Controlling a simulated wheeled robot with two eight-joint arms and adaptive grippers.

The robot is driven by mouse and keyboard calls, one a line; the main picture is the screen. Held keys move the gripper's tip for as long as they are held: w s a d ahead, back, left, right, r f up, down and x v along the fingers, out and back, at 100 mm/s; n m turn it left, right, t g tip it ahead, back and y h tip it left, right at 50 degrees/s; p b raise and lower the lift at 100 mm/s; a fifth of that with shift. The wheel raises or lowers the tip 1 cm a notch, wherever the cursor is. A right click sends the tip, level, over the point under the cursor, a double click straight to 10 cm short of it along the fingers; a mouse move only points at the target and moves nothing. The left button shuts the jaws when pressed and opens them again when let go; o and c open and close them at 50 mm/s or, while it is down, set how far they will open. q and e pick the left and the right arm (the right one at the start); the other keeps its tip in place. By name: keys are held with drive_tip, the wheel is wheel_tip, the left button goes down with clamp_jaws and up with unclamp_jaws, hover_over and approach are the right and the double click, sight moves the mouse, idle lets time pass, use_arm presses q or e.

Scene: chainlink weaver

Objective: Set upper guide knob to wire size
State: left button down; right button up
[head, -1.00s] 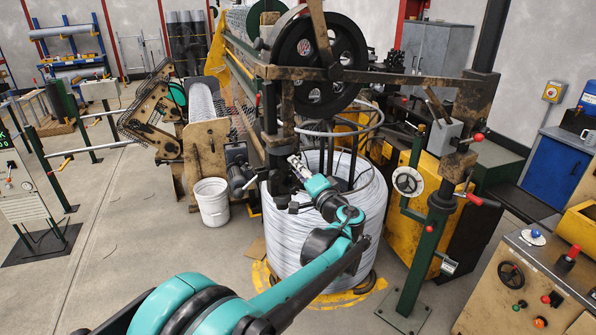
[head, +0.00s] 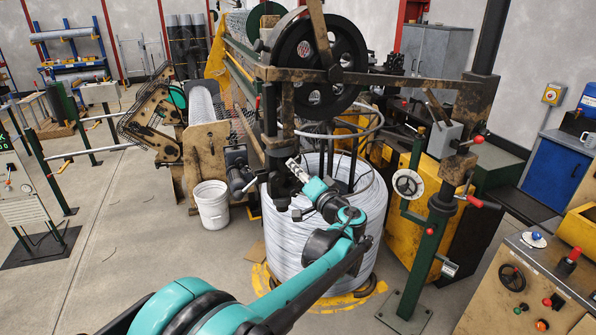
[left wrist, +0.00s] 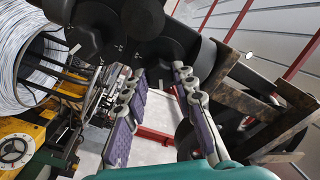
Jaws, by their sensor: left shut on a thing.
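The wire guide (head: 279,172) is a dark, worn block on a post beside the large wire coil, below the black spoked wheel. My left gripper (head: 293,165) reaches up to it from the front right and is shut on a dark part at its side. In the left wrist view my two purple-padded fingers (left wrist: 159,74) stand apart with their tips against a dark part below a black machine body (left wrist: 165,45). I take this part for the upper guide knob; its markings cannot be read. My right gripper is not in view.
The wire coil (head: 325,235) stands close under and behind my left arm. The black wheel (head: 318,65) hangs above. A white bucket (head: 211,205) is on the floor to the left. A green post with a handwheel (head: 408,183) and a control console (head: 530,285) stand right.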

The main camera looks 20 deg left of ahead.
use_arm(q)
drive_tip(key=c, duration=1.2)
unclamp_jaws()
drive_tip(key=shift+s+d, duration=0.1)
drive_tip(key=v, duration=1.2)
drive_tip(key=shift+f, duration=0.15)
drive_tip(key=s+a+f+g+h+b, duration=0.25)
drive_tip(key=s+a+f+b, duration=0.3)
drive_tip(key=f, duration=0.35)
drive_tip(key=s+a+f+g+h+b, duration=0.2)
drive_tip(key=s+a+f+g+b, duration=0.25)
drive_tip(key=f, duration=0.55)
drive_tip(key=s+d+f+n+h+b, duration=0.1)
drive_tip(key=s+d+f+h+b, duration=0.2)
drive_tip(key=s+f+h+b, duration=0.5)
drive_tip(key=s+f, duration=0.9)
drive_tip(key=f, duration=0.2)
drive_tip(key=shift+d+f+n+t, duration=0.3)
drive_tip(key=shift+d+n, duration=0.1)
